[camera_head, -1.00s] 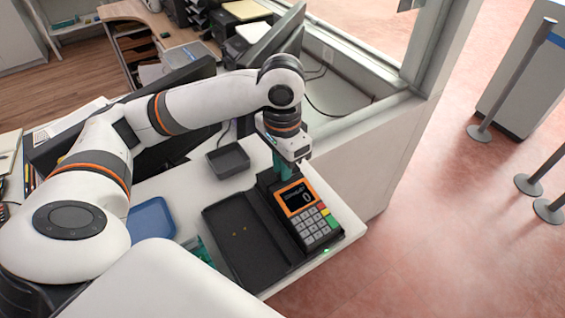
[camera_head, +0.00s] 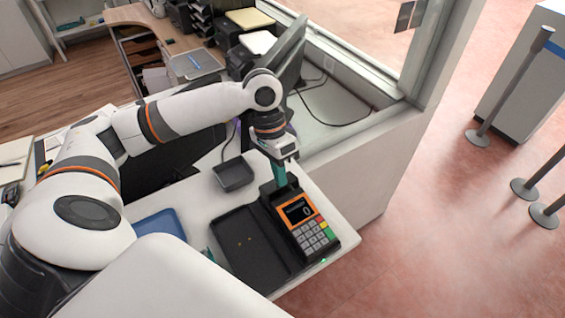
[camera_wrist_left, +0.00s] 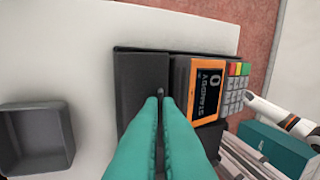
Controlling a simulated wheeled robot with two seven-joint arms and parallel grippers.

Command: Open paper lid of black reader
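The black reader (camera_head: 309,243) stands at the counter's right end, with an orange-framed screen and a keypad. Its paper lid (camera_wrist_left: 140,75) is the dark block beside the screen in the left wrist view and looks closed. My left gripper (camera_head: 280,178) points down at the lid end of the reader. In the left wrist view, the teal fingertips (camera_wrist_left: 160,97) are close together around a small dark tab on the lid. Finger contact is hard to see. A teal piece (camera_head: 210,254) beside the dark tray may be part of my right gripper; its fingertips are hidden.
A dark tray (camera_head: 244,258) lies directly left of the reader. A small black bin (camera_head: 233,174) and a blue tray (camera_head: 160,222) stand farther left on the white counter (camera_head: 196,206). A window ledge and monitor (camera_head: 290,50) are behind my arm.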

